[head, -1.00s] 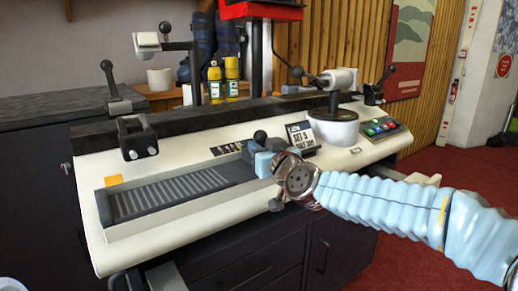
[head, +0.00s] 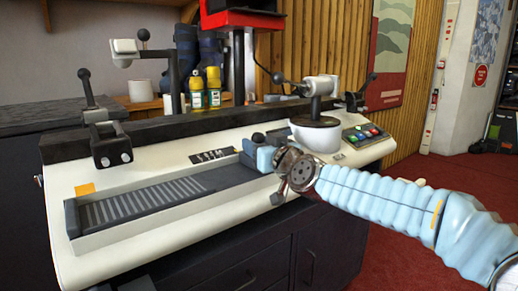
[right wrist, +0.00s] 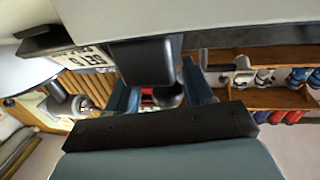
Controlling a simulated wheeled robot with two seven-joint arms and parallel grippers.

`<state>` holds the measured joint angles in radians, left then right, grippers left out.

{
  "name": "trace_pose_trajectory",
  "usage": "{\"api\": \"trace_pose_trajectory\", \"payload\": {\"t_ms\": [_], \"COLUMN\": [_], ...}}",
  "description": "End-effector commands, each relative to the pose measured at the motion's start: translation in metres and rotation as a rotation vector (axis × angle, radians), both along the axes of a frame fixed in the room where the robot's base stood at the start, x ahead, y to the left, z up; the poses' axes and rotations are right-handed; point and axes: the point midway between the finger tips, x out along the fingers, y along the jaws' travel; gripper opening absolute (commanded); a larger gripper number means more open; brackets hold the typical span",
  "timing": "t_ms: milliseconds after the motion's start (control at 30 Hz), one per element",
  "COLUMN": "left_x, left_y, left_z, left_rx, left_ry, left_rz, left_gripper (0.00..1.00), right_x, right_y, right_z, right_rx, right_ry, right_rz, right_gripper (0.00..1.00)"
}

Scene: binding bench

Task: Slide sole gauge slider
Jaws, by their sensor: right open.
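The sole gauge is a long track (head: 150,200) set in the white bench top, with a ridged strip on its left and a smooth dark section on its right. The slider's dark knob (head: 258,138) stands at the right end of the track. My right gripper (head: 264,156) is open, with its light blue fingers right at the knob. In the right wrist view a dark block (right wrist: 142,60) shows between the open fingers (right wrist: 160,92). I cannot tell whether the fingers touch it. My wrist hides part of the slider. My left gripper is out of view.
A black clamp (head: 110,145) stands at the back left, with an orange patch (head: 85,189) below it. A white round-based press (head: 316,132) and a button panel (head: 362,135) stand to the right. A number sign (right wrist: 90,60) shows in the right wrist view.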

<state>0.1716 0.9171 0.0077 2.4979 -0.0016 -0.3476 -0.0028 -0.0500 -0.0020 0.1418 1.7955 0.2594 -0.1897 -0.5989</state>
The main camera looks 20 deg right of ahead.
Motion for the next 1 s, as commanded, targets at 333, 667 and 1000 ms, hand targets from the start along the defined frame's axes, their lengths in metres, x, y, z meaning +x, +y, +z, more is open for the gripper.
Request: {"api": "trace_pose_trajectory", "payload": {"t_ms": [333,667,1000], "left_x": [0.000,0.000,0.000], "left_y": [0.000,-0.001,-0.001], "left_z": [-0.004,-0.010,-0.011], "left_rx": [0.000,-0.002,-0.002], "left_ry": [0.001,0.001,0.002], "left_rz": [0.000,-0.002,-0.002], "left_gripper": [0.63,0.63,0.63], "right_x": [-0.020,-0.098,-0.135], "right_y": [-0.003,-0.015,-0.020], "right_z": [-0.004,-0.003,-0.004], "right_rx": [-0.002,-0.001,0.000], "right_ry": [0.006,0.002,0.004], "right_rz": [0.002,0.000,0.001], "right_gripper": [0.52,0.52,0.52]}}
